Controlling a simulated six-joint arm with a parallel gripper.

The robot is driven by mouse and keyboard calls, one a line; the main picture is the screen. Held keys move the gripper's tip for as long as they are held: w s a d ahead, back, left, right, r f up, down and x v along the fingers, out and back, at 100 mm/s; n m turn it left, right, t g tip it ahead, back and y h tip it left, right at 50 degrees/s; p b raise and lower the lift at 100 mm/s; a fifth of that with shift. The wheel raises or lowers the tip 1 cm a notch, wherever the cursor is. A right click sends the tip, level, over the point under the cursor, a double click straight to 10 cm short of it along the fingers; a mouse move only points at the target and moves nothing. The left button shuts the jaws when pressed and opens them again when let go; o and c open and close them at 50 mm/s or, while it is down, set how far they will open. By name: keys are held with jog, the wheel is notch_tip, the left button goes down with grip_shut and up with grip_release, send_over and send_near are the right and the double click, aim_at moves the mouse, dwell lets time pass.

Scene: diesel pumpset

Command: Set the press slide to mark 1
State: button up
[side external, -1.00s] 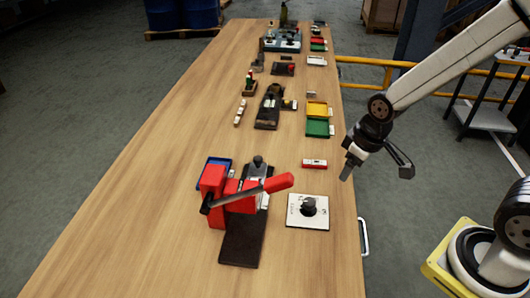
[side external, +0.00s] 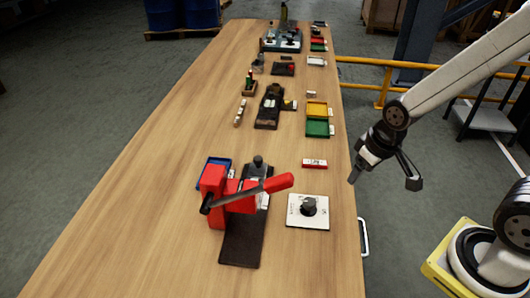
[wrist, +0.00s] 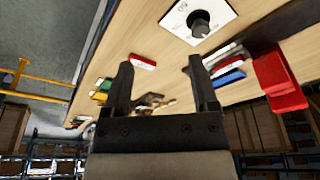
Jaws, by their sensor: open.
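The red press (side external: 213,195) stands on a dark base plate (side external: 240,245) near the front of the bench. Its lever with a red grip (side external: 278,183) points right, tilted slightly up. I cannot make out its slide or any mark on it. A white plate (side external: 296,222) with a black knob (side external: 309,206) lies to the right of the press; its print is too small to read. My gripper (side external: 383,183) is open and empty, beyond the bench's right edge and apart from everything. In the wrist view, its fingers (wrist: 160,65) point toward the bench, with the knob (wrist: 200,26) above them.
A red-and-white block (side external: 315,163) lies behind the plate. A blue tray (side external: 215,162) sits behind the press. Green (side external: 318,128) and yellow (side external: 316,109) trays and several fixtures stand farther back. The bench's left side is clear. A yellow railing (side external: 385,85) runs beyond the right edge.

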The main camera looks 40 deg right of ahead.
dwell(0.5)
jog(key=n+g, duration=0.3)
jog(key=n, duration=0.3)
send_over(258, 158)
notch_tip(258, 158, down, 3)
jog(key=shift+r, duration=0.2)
jog(key=shift+f, duration=0.15)
jog(key=shift+f, duration=3.75)
grip_shut()
